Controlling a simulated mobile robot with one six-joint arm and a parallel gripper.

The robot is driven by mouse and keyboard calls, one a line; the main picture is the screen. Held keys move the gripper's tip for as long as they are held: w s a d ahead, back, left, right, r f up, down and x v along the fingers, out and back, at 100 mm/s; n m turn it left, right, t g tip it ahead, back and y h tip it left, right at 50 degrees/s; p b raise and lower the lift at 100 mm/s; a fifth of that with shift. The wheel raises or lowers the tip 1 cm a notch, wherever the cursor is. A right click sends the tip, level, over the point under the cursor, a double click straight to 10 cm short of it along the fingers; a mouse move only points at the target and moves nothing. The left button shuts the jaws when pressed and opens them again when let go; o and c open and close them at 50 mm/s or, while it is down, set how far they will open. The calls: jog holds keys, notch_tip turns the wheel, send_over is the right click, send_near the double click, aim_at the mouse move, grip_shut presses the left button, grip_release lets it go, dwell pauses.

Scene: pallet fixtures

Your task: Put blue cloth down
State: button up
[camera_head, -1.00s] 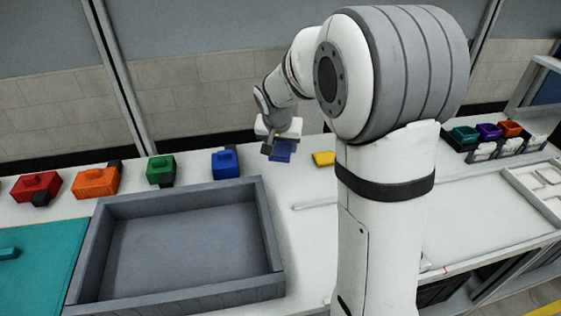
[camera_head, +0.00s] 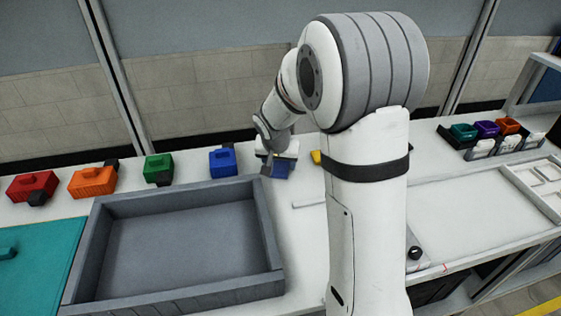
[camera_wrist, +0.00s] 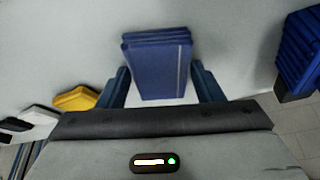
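The blue cloth (camera_head: 283,168) is a folded, layered blue stack. It is at my gripper (camera_head: 275,168), just behind the right back corner of the grey tray, low over the white table. In the wrist view the cloth (camera_wrist: 158,68) sits between the two dark blue fingers of my gripper (camera_wrist: 161,82), which meet its left and right edges near their tips. My gripper looks shut on it. Whether its underside touches the table cannot be told.
A large grey tray (camera_head: 272,240) stands in front, empty. Red (camera_head: 33,186), orange (camera_head: 93,181), green (camera_head: 158,167) and blue (camera_head: 222,162) blocks line the table's back. A yellow item (camera_wrist: 76,98) lies near my gripper. Bare white table (camera_head: 300,235) lies right of the tray.

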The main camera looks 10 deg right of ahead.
jog(key=o, duration=0.3)
jog(key=shift+r, duration=0.25)
jog(key=v, duration=1.1)
jog(key=s+n, duration=0.1)
jog(key=s, duration=0.7)
jog(key=s+d+n+g+y, duration=0.1)
jog(key=s+n, duration=0.1)
jog(key=s, duration=0.5)
jog(key=s+d+n, duration=0.1)
jog(key=s, duration=0.7)
jog(key=shift+s+d+f+g+y+p, duration=0.1)
jog(key=shift+s+d+g+y+p, duration=0.15)
jog(key=shift+s+g+y+p, duration=0.15)
